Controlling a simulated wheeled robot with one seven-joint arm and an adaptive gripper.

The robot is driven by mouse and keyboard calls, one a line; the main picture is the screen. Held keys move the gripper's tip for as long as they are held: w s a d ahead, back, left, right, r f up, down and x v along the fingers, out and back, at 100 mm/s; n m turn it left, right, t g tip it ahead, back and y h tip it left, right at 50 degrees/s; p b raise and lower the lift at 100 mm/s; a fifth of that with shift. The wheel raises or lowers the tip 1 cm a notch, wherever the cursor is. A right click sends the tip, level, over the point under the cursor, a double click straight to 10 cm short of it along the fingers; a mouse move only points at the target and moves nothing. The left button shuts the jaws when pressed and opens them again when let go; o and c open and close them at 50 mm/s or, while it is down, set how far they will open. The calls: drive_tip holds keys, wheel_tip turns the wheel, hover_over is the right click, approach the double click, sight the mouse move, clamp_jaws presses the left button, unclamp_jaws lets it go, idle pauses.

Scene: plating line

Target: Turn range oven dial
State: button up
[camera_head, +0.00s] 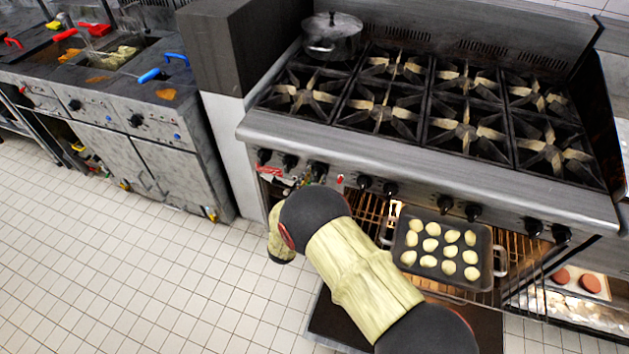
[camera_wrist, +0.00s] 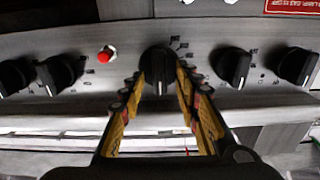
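The range (camera_head: 430,160) has a row of black dials along its front panel. In the wrist view a black dial (camera_wrist: 158,72) is between the two yellow-and-black fingers of my gripper (camera_wrist: 161,82). The fingertips are at its two sides, spread about as wide as the dial; firm contact cannot be told. In the head view this dial (camera_head: 318,169) shows near the left of the panel, just above my dark wrist, which hides most of the gripper. The oven (camera_head: 510,265) below is open, with a tray (camera_head: 484,283) of pale round pieces on its rack.
A red button (camera_wrist: 107,56) is beside the dial, and other dials (camera_wrist: 232,66) flank it. A lidded pot (camera_head: 332,38) stands on the back left burner. Fryers (camera_head: 130,130) are at the left. The tiled floor (camera_head: 130,265) in front is clear.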

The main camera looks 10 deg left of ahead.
drive_tip(key=shift+w, duration=0.35)
drive_tip(key=shift+c, duration=0.4)
drive_tip(key=c, duration=0.8)
